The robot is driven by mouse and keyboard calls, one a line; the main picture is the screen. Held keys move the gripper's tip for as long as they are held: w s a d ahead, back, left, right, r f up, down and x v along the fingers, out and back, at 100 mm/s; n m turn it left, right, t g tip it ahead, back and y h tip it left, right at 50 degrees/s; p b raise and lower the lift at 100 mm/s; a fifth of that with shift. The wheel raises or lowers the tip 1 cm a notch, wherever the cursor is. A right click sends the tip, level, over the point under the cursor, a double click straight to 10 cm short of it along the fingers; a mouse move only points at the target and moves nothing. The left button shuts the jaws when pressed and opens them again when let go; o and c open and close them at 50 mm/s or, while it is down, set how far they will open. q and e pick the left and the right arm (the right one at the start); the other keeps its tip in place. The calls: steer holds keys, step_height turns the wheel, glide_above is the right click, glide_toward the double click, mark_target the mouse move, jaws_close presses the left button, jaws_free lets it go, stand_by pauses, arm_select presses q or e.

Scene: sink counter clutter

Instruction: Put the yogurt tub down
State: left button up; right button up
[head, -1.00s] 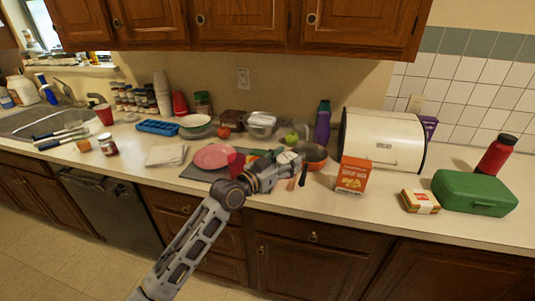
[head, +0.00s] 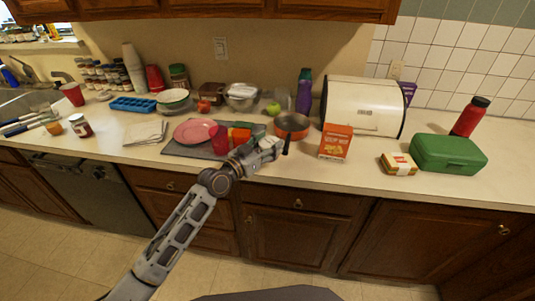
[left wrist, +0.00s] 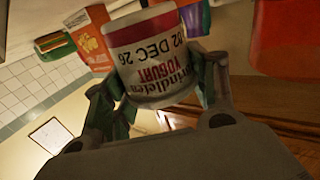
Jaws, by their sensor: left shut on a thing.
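The yogurt tub (left wrist: 150,55) is white with a dark red band and the word YOGURT. In the left wrist view it looks upside down between the two fingers. My left gripper (left wrist: 155,95) is shut on it. In the head view my left gripper (head: 266,150) is over the front of the counter, just in front of the orange pan (head: 291,125). The tub is mostly hidden there by the gripper. I cannot tell whether its base touches the counter. My right gripper is not in view.
A pink plate (head: 194,131) and red cup (head: 220,139) are left of the gripper on a dark mat (head: 180,150). An orange box (head: 335,141), small packet (head: 398,164) and green case (head: 447,154) stand right. A bread bin (head: 362,106) is behind. Some counter front (head: 310,168) is clear.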

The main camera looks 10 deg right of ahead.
arm_select(q)
steer(key=shift+f, duration=0.15)
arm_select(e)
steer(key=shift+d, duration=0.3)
arm_select(q)
steer(key=shift+f+b, duration=0.4)
steer(key=shift+f, duration=1.45)
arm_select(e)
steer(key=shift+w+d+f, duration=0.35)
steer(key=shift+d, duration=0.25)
arm_select(q)
steer(key=shift+f, duration=0.1)
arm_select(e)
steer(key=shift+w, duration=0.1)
